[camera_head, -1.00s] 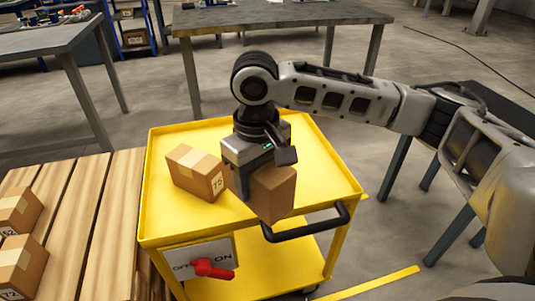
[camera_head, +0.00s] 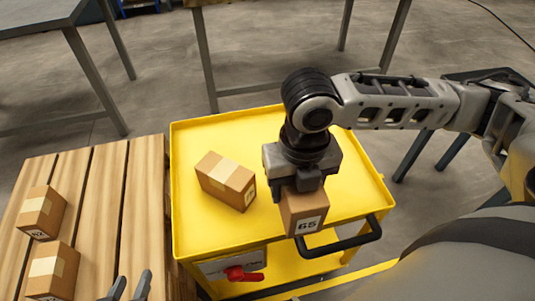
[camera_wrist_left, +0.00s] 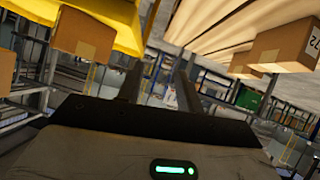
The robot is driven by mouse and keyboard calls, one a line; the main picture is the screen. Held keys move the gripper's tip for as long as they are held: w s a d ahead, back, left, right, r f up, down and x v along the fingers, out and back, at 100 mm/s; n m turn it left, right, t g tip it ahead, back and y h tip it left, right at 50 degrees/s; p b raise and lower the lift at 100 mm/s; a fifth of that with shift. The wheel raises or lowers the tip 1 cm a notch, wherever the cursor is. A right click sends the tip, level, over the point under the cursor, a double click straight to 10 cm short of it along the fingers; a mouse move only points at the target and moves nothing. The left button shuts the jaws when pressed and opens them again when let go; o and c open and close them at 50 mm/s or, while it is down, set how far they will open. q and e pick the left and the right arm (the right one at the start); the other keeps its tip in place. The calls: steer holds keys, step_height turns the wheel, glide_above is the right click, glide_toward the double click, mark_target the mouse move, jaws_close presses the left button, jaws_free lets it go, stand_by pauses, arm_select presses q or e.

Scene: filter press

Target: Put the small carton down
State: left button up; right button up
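A small carton (camera_head: 304,210) labelled 65 hangs in my right gripper (camera_head: 300,186), whose arm comes in from the right. The gripper is shut on its top, with the carton roughly upright over the front part of the yellow cart (camera_head: 190,225), near the handle. I cannot tell if its base touches the cart. Another carton (camera_head: 226,181) lies on the cart to its left. My left gripper (camera_head: 128,289) is at the bottom edge, above the slatted pallet (camera_head: 95,200). Its fingers are apart and empty in the left wrist view (camera_wrist_left: 160,88).
Two cartons stand on the pallet's left, one farther back (camera_head: 41,212) and one nearer (camera_head: 52,270). Cart deck behind and right of the loose carton is clear.

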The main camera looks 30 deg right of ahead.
steer(key=w+d+f+b, duration=0.1)
steer(key=w+d+f, duration=0.1)
steer(key=w+f, duration=0.1)
steer(key=w+d+f+b, duration=0.1)
steer(key=w+d+f, duration=0.1)
steer(key=w, duration=0.3)
steer(key=w+d+f+b, duration=0.1)
steer(key=w+d+f, duration=0.1)
steer(key=w+f, duration=0.2)
steer(key=shift+d+f, duration=0.1)
steer(key=shift+f, duration=0.15)
steer(key=f, duration=0.1)
steer(key=f+b, duration=0.1)
steer(key=f, duration=0.1)
steer(key=shift+w+d+f, duration=0.1)
steer(key=shift+w+f, duration=0.1)
steer(key=shift+f, duration=0.05)
arm_select(q)
steer(key=shift+d+f, duration=0.1)
steer(key=shift+f, duration=0.65)
steer(key=shift+s, duration=0.1)
steer(key=shift+f, duration=0.1)
arm_select(e)
steer(key=o, duration=1.3)
steer(key=shift+s+f, duration=0.1)
arm_select(q)
steer(key=shift+r+p, duration=0.6)
steer(key=shift+p, duration=0.65)
arm_select(e)
step_height(320, 180, up, 12)
